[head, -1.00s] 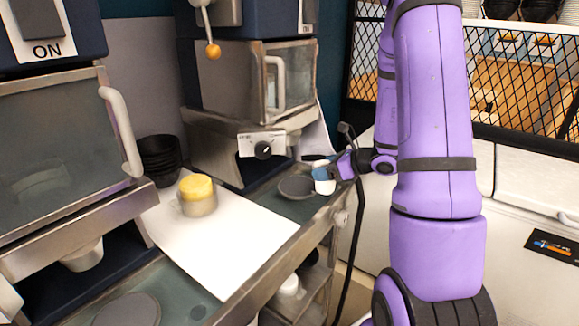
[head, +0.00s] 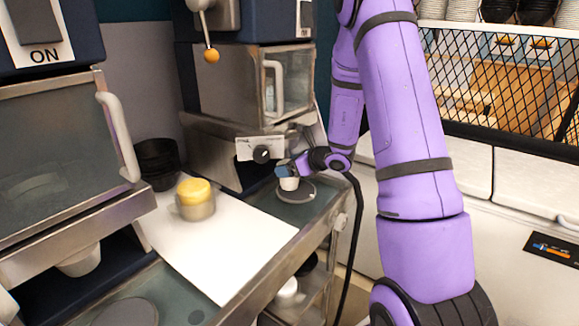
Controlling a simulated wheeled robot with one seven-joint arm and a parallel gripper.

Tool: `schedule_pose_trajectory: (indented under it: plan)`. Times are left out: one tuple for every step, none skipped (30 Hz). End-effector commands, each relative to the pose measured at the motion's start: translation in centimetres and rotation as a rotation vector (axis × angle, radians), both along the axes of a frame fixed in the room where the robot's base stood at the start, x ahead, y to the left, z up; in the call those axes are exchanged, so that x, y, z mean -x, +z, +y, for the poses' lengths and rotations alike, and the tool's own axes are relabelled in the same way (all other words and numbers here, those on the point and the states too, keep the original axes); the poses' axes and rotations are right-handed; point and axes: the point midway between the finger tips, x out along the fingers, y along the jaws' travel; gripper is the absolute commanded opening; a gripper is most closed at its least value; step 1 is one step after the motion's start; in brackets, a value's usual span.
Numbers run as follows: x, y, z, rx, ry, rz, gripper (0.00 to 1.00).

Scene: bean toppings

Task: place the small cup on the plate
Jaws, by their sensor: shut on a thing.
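The small cup (head: 289,184) is white and sits in my gripper (head: 287,174), low over the dark round plate (head: 299,194). The plate lies on the counter below the right machine. The cup looks upright and overlaps the plate's left part in the picture; I cannot tell whether its base touches the plate. My gripper is shut on the cup near its rim. The fingers are small in the view and partly hide the cup's top.
A metal container with a yellow top (head: 195,198) stands on a white sheet (head: 225,245) at left. Stacked black bowls (head: 157,163) stand behind it. The machine's dial (head: 262,155) is close above my gripper. A second dark disc (head: 128,312) lies at the front left.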

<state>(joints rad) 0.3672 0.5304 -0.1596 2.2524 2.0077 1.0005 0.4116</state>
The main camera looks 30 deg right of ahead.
Motion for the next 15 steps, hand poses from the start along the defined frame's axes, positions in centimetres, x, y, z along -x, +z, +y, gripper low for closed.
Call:
schedule_pose_trajectory:
  plan:
    - [-0.02, -0.04, 0.01, 0.000, 0.000, -0.001, 0.58]
    - [-0.02, -0.02, 0.01, 0.001, 0.001, -0.003, 0.58]
    - [-0.02, 0.01, 0.01, 0.001, 0.001, -0.003, 0.58]
    - [-0.01, 0.02, -0.01, 0.001, 0.001, -0.003, 0.58]
    - [-0.01, 0.02, -0.01, 0.001, 0.001, -0.003, 0.58]
    - [0.00, 0.02, -0.01, 0.001, 0.001, -0.003, 0.58]
    - [0.00, -0.01, -0.01, 0.001, 0.001, -0.003, 0.58]
    - [0.00, -0.06, -0.01, 0.001, 0.001, -0.003, 0.58]
    - [0.01, -0.17, -0.02, 0.001, 0.001, -0.003, 0.58]
    - [0.01, -0.26, -0.02, 0.001, 0.001, -0.003, 0.58]
    - [0.01, -0.33, -0.02, 0.001, 0.001, -0.003, 0.58]
    - [0.00, -0.26, -0.03, 0.001, 0.000, -0.003, 0.89]
    - [0.00, -0.26, -0.03, 0.001, 0.001, -0.003, 0.96]
    - [0.00, -0.25, -0.03, 0.001, 0.001, -0.003, 1.00]
    - [0.01, -0.25, -0.03, 0.001, 0.000, -0.003, 1.00]
